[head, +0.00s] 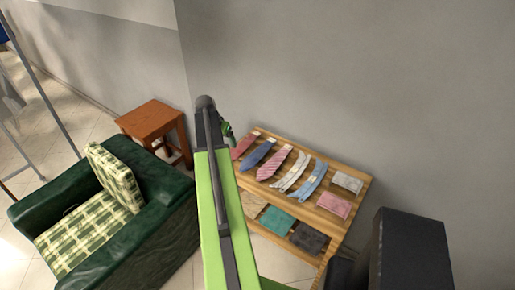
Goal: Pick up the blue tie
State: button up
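A dark blue tie (257,155) lies on the upper level of a slatted wooden display stand (325,221), between a red tie (244,145) and a pink tie (274,163). A grey-white strip (291,173) and a pale blue strip (312,184), perhaps ties or collars, lie farther right. My gripper (228,134) shows as a small dark and green shape beside my raised arm, near the stand's left end. It seems apart from the blue tie. Its fingers are too small and partly hidden to tell open from shut.
Folded cloths lie on the stand, including a teal one (277,221) and a dark grey one (309,239). A green armchair (158,235) with a checked cushion and a wooden side table (150,121) stand at left. A grey wall (350,80) is close behind the stand.

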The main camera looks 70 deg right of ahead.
jog(key=s+d+r+m, duration=0.2)
jog(key=s+d+m, duration=0.1)
jog(key=s+d, duration=0.55)
jog(key=b, duration=1.1)
send_near(258, 153)
jog(key=shift+w+d+f+g, duration=0.1)
jog(key=shift+d+f+g, duration=0.15)
jog(key=shift+f, duration=0.3)
jog(key=shift+w+d+f+g, duration=0.1)
jog(key=shift+d+f+g, duration=0.1)
jog(key=shift+f, duration=0.4)
jog(key=shift+r, duration=0.1)
jog(key=b+x, duration=0.5)
jog(key=shift+a+f, duration=0.1)
jog(key=shift+f, duration=0.1)
jog(key=shift+r, duration=0.15)
jog(key=shift+c, duration=0.3)
jog(key=c, duration=1.4)
jog(key=shift+r, duration=0.1)
